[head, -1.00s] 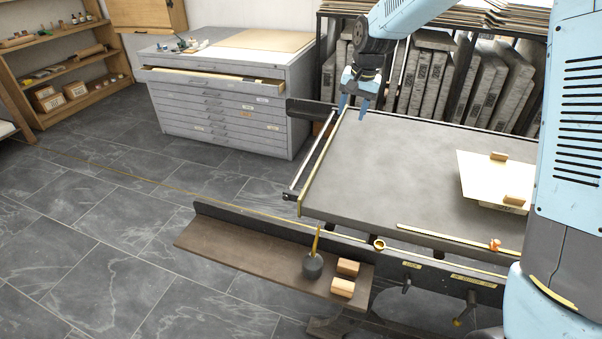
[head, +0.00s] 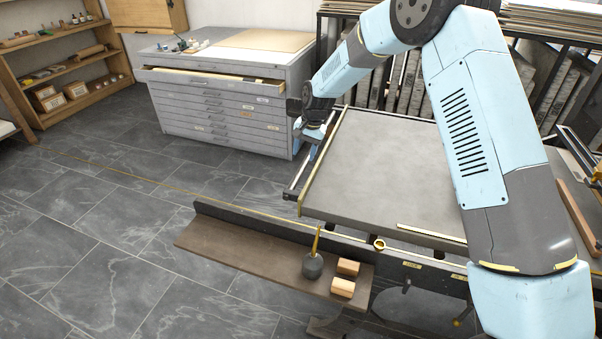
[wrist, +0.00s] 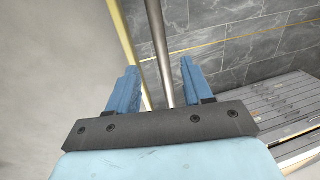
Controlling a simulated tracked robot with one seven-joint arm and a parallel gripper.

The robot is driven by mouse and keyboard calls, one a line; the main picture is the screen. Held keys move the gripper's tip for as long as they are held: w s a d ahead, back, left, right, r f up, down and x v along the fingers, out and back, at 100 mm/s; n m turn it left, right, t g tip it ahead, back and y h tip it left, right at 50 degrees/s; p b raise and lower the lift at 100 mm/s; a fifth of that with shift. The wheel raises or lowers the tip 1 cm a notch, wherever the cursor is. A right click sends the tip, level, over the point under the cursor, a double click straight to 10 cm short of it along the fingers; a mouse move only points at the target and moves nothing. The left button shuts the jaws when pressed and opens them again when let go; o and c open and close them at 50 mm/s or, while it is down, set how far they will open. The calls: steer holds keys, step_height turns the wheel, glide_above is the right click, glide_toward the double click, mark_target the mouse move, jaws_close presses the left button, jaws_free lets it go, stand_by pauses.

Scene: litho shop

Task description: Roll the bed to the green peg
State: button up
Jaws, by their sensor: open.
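The bed (head: 380,165) is a flat grey slab with a brass-coloured left edge, lying on dark rails. A thin silver bar (head: 299,174) runs along its left end, and in the wrist view the bar (wrist: 158,45) passes between my fingers. My gripper (head: 314,150) is open at the far part of this bar; in the wrist view its blue fingers (wrist: 160,85) stand one on each side of the bar. I cannot tell how deep the bar sits between them. I cannot make out a green peg. My arm hides the bed's right part.
A wooden shelf (head: 260,250) with a dark pot (head: 313,266) and two wooden blocks (head: 346,277) juts out at the front. A grey drawer cabinet (head: 220,110), one drawer open, stands behind my gripper. The tiled floor at left is clear.

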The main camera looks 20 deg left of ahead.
mark_target(299, 174)
steer(key=f, duration=0.3)
steer(key=a+f, duration=0.1)
steer(key=f, duration=0.2)
steer(key=a+f, duration=0.1)
steer(key=f, duration=0.3)
steer(key=shift+c, duration=0.5)
jaws_close()
